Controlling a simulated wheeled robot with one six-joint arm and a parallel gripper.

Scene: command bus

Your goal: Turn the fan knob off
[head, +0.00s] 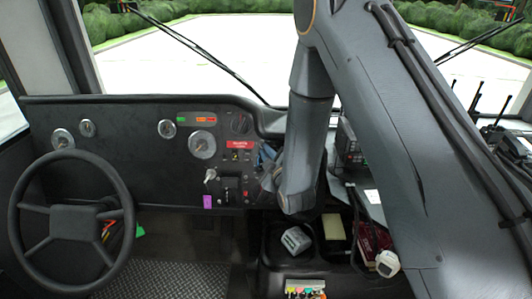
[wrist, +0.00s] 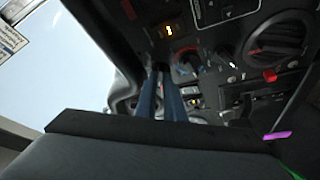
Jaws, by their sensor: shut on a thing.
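My gripper (head: 266,158) is at the right end of the dashboard in the head view, its blue fingers partly covered by my arm. In the wrist view, the two fingers (wrist: 164,85) lie close together and reach to the panel. They are shut on a small control, taken as the fan knob, which they mostly hide. A round dark control with a red mark (wrist: 187,65) shows right beside the fingertips. I cannot read any label or the knob's setting.
The steering wheel (head: 70,208) is at the left. A purple tag (head: 207,201) hangs below the dash. Trays with loose items lie below my arm.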

